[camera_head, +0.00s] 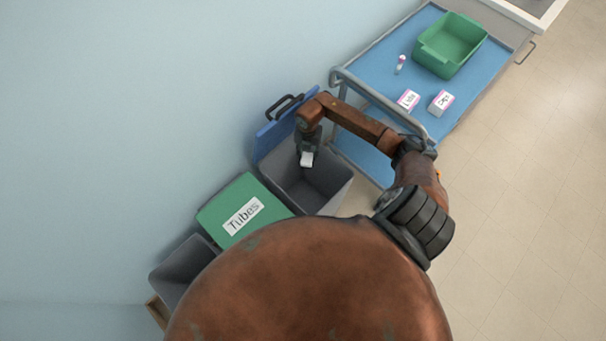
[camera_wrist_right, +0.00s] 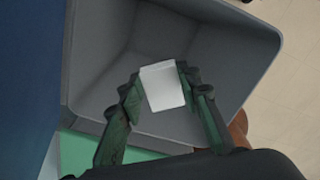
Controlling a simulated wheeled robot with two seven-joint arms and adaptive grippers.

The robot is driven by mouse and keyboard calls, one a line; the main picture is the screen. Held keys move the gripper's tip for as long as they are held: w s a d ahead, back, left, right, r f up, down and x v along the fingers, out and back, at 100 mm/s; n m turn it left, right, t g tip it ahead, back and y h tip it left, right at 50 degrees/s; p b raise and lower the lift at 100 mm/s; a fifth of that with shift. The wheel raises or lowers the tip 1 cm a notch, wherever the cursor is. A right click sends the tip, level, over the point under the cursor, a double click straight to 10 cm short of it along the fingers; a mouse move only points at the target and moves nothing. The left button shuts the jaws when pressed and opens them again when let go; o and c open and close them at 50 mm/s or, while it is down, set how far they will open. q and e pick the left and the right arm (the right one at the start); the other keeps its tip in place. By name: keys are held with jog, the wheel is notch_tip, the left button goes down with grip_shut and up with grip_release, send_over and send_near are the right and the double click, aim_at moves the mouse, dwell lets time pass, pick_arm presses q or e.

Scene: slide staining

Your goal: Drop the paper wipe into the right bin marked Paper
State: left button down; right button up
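The white paper wipe (camera_head: 307,158) is between the fingertips of my right gripper (camera_head: 308,150), over the open grey bin (camera_head: 335,197) with the raised blue lid (camera_head: 270,135). In the right wrist view the wipe (camera_wrist_right: 163,87) touches both fingertips of the gripper (camera_wrist_right: 160,82), with the grey bin's inside (camera_wrist_right: 110,50) behind it. The gripper is shut on the wipe. No Paper marking shows on this bin; its lid's face is mostly turned away. My left gripper is not in view.
A bin with a shut green lid (camera_head: 222,200) marked Tubes stands beside the open one. Another open grey bin (camera_head: 180,262) is at lower left. A blue cart (camera_head: 385,60) on the right carries a green tray (camera_head: 450,45), a small tube (camera_head: 400,64) and two small boxes.

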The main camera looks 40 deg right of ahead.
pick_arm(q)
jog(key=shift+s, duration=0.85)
pick_arm(e)
jog(key=o, duration=0.5)
jog(key=shift+r, duration=0.5)
notch_tip(320, 180, up, 6)
jog(key=shift+r, duration=0.25)
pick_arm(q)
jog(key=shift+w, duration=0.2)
